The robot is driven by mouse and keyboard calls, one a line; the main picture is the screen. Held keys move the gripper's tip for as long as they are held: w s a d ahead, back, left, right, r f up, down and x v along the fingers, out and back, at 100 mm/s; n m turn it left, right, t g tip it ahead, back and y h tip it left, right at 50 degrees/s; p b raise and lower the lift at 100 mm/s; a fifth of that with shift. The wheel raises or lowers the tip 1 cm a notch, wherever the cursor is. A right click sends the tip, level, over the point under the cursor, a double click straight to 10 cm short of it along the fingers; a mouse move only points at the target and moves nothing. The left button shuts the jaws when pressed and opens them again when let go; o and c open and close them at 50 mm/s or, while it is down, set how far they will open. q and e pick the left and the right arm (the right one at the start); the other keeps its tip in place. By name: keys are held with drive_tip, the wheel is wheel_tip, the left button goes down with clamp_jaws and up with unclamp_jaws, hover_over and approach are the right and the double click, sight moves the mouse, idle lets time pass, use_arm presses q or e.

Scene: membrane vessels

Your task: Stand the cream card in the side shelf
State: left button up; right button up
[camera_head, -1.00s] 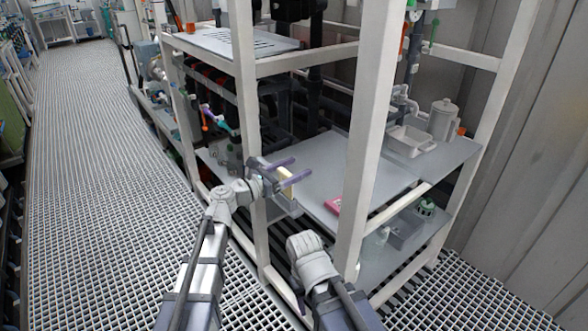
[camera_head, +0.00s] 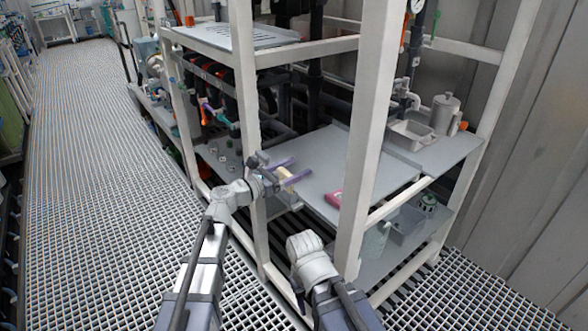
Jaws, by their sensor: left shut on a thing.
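My left gripper (camera_head: 290,171), with purple fingers, is shut on the small cream card (camera_head: 284,174). It holds the card beside the front post of the white rack, at the left edge of the grey middle shelf (camera_head: 325,165). The fingers partly cover the card, and I cannot tell whether it touches the shelf. Which surface is the side shelf is not clear from this view.
White rack posts (camera_head: 368,130) stand close to both arms. Much of the middle shelf is bare. Grated floor (camera_head: 90,180) is open at left.

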sight(283, 175)
use_arm(q)
drive_tip(key=shift+f, duration=0.2)
drive_tip(key=o, duration=1.2)
drive_tip(key=shift+v, duration=3.95)
